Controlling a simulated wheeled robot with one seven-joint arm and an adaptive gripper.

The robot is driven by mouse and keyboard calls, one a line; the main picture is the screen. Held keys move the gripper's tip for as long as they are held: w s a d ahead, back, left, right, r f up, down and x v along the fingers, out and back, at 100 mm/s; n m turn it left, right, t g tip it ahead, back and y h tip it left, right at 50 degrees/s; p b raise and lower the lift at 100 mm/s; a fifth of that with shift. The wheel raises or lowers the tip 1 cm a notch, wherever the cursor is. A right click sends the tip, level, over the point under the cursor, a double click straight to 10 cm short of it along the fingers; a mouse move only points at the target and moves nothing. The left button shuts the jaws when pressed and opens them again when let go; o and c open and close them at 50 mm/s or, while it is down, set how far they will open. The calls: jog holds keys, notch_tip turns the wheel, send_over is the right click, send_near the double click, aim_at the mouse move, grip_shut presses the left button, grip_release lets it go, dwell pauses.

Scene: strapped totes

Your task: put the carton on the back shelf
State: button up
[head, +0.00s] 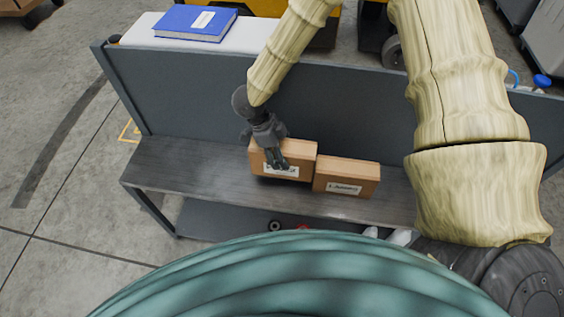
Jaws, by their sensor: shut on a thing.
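Two brown cartons with white labels are at the grey shelf (180,170) in front of a dark upright panel. My gripper (277,163) is shut on the left carton (300,160), reaching down over its front and partly covering its label. This carton sits a little higher in the picture than the right one; I cannot tell whether it touches the shelf. The right carton (347,177) stands on the shelf close beside it.
The dark panel (190,95) rises between the shelf and the white surface. A blue book or binder (195,22) lies on the white surface. The left part of the grey shelf is bare. Small items, including a dark round one (275,225), show below the shelf.

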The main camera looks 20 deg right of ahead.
jog(key=shift+f+p, duration=0.4)
jog(key=shift+f, duration=2.7)
jog(key=o, duration=1.9)
jog(key=shift+r, duration=0.1)
jog(key=b+v, duration=0.2)
jog(key=v, duration=1)
